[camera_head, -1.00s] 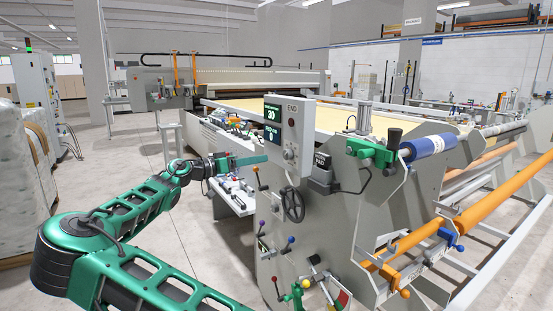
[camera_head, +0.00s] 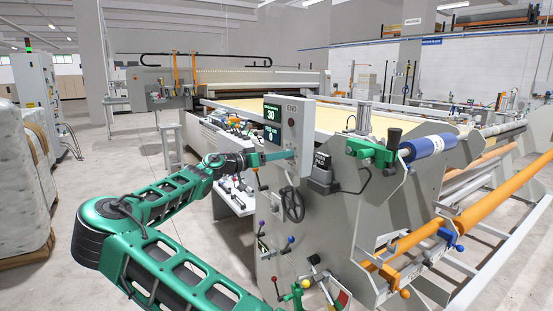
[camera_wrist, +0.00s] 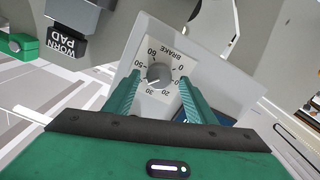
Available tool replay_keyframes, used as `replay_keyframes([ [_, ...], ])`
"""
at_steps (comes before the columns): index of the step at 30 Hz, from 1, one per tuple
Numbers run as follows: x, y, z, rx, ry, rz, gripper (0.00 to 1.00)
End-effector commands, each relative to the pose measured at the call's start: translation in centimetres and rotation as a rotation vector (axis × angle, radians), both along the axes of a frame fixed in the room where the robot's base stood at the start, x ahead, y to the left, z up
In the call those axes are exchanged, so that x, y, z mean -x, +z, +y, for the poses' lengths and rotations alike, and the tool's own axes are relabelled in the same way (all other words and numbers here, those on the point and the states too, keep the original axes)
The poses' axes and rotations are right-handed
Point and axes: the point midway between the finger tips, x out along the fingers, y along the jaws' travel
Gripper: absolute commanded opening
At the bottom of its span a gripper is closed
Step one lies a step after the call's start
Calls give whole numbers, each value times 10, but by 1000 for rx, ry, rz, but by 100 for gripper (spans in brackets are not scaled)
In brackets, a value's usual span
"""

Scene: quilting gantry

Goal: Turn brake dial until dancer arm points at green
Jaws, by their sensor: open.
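The brake dial (camera_wrist: 160,75) is a round grey knob on a white plate marked BRAKE with a ring of numbers. In the wrist view it lies between the two green fingers of my gripper (camera_wrist: 158,88), which stand apart on either side of it. I cannot tell whether they touch it. In the head view my gripper (camera_head: 289,155) is at the lower face of the grey control box (camera_head: 294,110) and hides the dial. A red, white and green plate (camera_head: 341,298) shows low on the machine. I cannot make out clearly where a dancer arm points.
Several ball-ended levers stand lower on the side panel. Open floor lies to the left.

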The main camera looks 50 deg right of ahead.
Motion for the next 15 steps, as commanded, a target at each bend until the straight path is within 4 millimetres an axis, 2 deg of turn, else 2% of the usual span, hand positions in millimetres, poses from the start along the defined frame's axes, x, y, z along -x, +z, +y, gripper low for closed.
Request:
replay_keyframes([
  [3, 0, 0, 0, 0, 0, 0, 50],
  [4, 0, 0, 0, 0, 0, 0, 46],
  [6, 0, 0, 0, 0, 0, 0, 29],
  [9, 0, 0, 0, 0, 1, 0, 9],
  [15, -1, 0, 0, -8, 3, 29, 9],
])
